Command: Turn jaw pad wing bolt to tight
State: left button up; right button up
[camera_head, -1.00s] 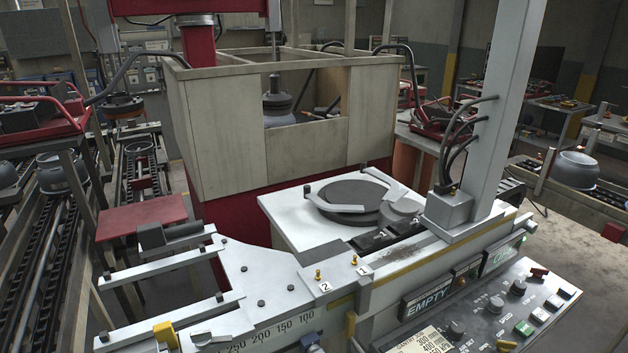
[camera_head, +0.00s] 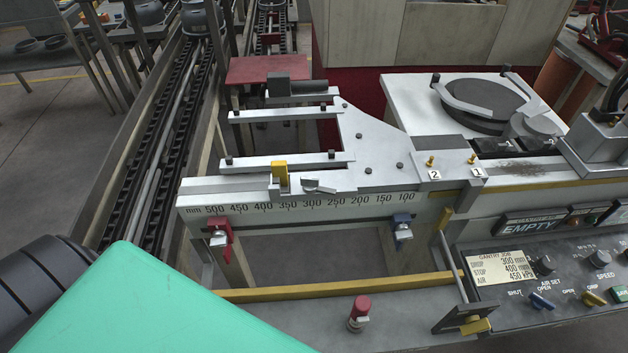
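The fixture is a pale grey plate (camera_head: 372,146) on a rail with a millimetre scale (camera_head: 310,204). A small silver winged part (camera_head: 319,186) lies flat on the rail's top beside a yellow block (camera_head: 280,177). Two brass bolts stand upright by tags 2 (camera_head: 431,161) and 1 (camera_head: 472,158). A red bracket (camera_head: 219,240) and a blue bracket (camera_head: 402,230), each with a silver knob, hang on the rail's front. I cannot tell for sure which part is the jaw pad wing bolt, or how tight any is. Neither gripper is in view.
A control panel (camera_head: 535,255) with knobs and an EMPTY display stands at the right. A red-capped post (camera_head: 360,310) rises from the front ledge. A yellow bar (camera_head: 340,287) runs below the rail. Conveyor tracks (camera_head: 150,140) run along the left. Something green and close covers the bottom left.

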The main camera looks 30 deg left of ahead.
aim_at(310, 184)
jog(key=l+u, duration=0.35)
jog(key=k+l+u, duration=0.15)
jog(key=l+u, duration=0.25)
jog(key=k+l+u, duration=0.15)
jog(key=l+u, duration=0.2)
jog(key=l, duration=0.15)
